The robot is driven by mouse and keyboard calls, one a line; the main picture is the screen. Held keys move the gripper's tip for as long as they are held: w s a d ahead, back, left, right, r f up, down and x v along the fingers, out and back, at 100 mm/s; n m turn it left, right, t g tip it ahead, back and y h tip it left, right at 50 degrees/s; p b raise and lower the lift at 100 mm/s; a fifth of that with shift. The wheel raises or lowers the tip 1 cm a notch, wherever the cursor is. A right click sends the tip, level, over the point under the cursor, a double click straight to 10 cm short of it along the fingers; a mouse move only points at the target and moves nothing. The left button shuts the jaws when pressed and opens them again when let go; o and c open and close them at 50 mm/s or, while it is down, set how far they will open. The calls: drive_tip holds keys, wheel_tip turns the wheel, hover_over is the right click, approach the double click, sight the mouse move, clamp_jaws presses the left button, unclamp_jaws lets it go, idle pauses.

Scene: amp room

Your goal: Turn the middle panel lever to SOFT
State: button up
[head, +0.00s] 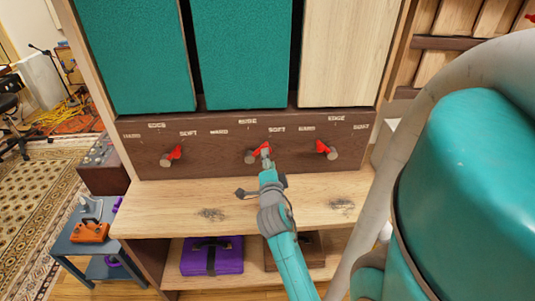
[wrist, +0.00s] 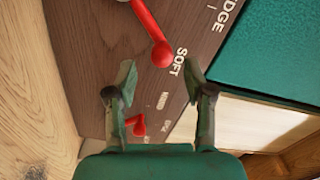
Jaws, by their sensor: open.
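The middle panel lever (head: 263,149) is red, on the dark wood board below the middle teal panel (head: 245,45). It points up and right, toward its SOFT label (head: 277,129). In the wrist view its round red knob (wrist: 162,54) is beside the SOFT label (wrist: 179,62), apart from the EDGE label (wrist: 228,14). My gripper (head: 266,160) is in front of this lever and partly covers it. In the wrist view my gripper (wrist: 158,72) is open, with the knob just beyond and between its fingertips. I cannot tell whether a finger touches it.
Similar red levers are at left (head: 173,153) and right (head: 324,148); the right one also shows in the wrist view (wrist: 136,125). A wooden shelf (head: 160,215) juts out below the board. A purple case (head: 225,256) lies underneath. A blue side table (head: 75,245) stands at left.

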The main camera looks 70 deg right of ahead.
drive_tip(key=v, duration=0.7)
drive_tip(key=shift+d, duration=0.1)
idle(0.4)
